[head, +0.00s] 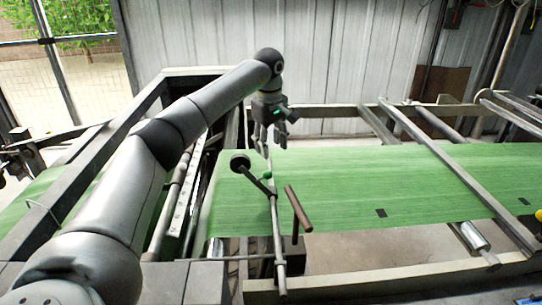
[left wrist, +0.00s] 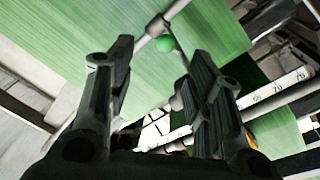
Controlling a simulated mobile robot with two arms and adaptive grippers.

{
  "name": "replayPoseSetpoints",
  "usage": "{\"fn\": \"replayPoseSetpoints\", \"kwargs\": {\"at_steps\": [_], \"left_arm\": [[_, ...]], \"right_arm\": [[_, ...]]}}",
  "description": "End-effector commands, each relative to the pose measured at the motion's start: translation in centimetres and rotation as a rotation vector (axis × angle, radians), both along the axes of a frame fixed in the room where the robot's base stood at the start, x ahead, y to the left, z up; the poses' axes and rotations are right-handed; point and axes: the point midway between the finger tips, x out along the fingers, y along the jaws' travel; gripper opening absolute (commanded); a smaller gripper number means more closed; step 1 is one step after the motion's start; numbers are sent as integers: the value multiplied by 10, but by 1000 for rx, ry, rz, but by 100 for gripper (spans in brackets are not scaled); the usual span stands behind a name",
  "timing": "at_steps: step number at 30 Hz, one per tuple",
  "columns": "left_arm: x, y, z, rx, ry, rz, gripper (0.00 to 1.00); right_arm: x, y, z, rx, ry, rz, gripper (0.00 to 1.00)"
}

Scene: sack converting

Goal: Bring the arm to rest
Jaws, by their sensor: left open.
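My left arm (head: 150,160) reaches in from the lower left of the head view, over the machine. My left gripper (head: 267,138) hangs fingers down near the far edge of the green web (head: 370,180). It is open, with nothing between its fingers. In the left wrist view its two dark fingers (left wrist: 162,62) stand wide apart. A small green knob (left wrist: 166,44) shows beyond the gap between them, on a grey rod. In the head view the knob (head: 266,175) is just below the fingertips. I cannot tell the exact gap. My right gripper is in neither view.
A grey bar with a round end (head: 240,160) and a brown handle (head: 297,208) stand over the web. Metal frame rails (head: 450,140) cross at right. A numbered scale bar (left wrist: 280,88) shows in the wrist view. A corrugated wall (head: 350,60) closes the back.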

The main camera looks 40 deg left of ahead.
Motion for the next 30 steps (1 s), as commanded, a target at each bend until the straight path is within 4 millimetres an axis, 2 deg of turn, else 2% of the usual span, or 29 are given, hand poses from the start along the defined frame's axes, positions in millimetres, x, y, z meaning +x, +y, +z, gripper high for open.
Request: {"fn": "replayPoseSetpoints", "kwargs": {"at_steps": [4, 21, 25, 30], "left_arm": [[-1, -1, 8, 0, 1, 0, 47], [-1, -1, 10, 0, 1, 0, 47], [-1, -1, 25, 0, 0, 0, 47], [-1, -1, 58, 0, 1, 0, 47]], "right_arm": [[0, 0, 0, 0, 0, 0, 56], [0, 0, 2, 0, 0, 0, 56], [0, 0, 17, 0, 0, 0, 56], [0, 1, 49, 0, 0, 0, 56]]}}
